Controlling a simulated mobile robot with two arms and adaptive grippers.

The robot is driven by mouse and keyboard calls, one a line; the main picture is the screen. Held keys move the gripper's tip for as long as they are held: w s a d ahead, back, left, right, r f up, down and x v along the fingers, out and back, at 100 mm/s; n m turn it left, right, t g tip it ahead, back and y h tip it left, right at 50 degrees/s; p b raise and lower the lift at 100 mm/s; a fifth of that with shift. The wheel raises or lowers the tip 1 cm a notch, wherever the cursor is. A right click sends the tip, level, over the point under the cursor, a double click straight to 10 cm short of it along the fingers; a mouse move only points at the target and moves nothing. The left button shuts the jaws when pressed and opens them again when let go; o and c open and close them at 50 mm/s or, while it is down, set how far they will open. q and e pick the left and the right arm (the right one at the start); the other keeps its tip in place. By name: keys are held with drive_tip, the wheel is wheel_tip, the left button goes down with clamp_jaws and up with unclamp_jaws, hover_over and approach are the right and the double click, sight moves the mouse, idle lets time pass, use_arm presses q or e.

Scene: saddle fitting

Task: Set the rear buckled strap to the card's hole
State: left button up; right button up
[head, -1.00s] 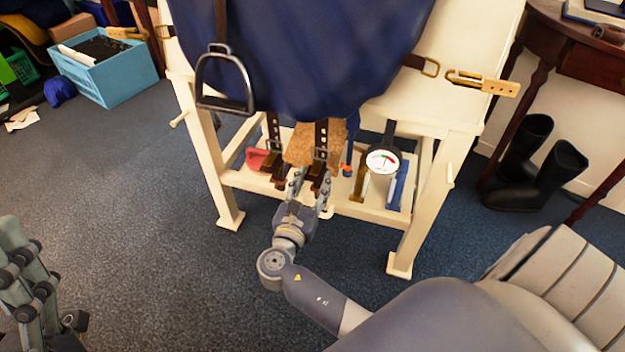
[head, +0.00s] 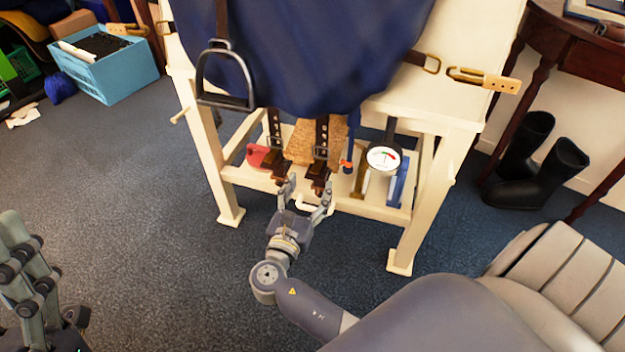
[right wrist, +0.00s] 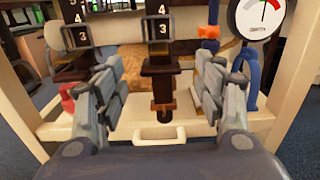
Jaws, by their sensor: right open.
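Two dark straps with numbered holes hang below the blue saddle cloth, a left strap (head: 274,128) and a right strap (head: 321,132). Each passes a metal buckle and ends in a brown leather piece. In the right wrist view, the right strap (right wrist: 158,28) shows 4 above 3, with its brown end piece (right wrist: 160,82) hanging between and beyond my fingers. My right gripper (head: 308,190) is open and empty, just below and in front of that strap's end. My left gripper (head: 30,270) is at the far left edge, partly cut off. I cannot pick out the card.
A cream wooden stand (head: 432,190) carries the saddle, with a low shelf behind the straps. A round dial gauge (head: 383,159), a red item (head: 258,156) and a cork-like board (head: 301,143) are close by. A stirrup (head: 226,80) hangs left. Black boots (head: 540,165) stand right.

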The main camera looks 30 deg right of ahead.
drive_tip(key=v, duration=0.8)
drive_tip(key=shift+a, duration=0.2)
idle(0.5)
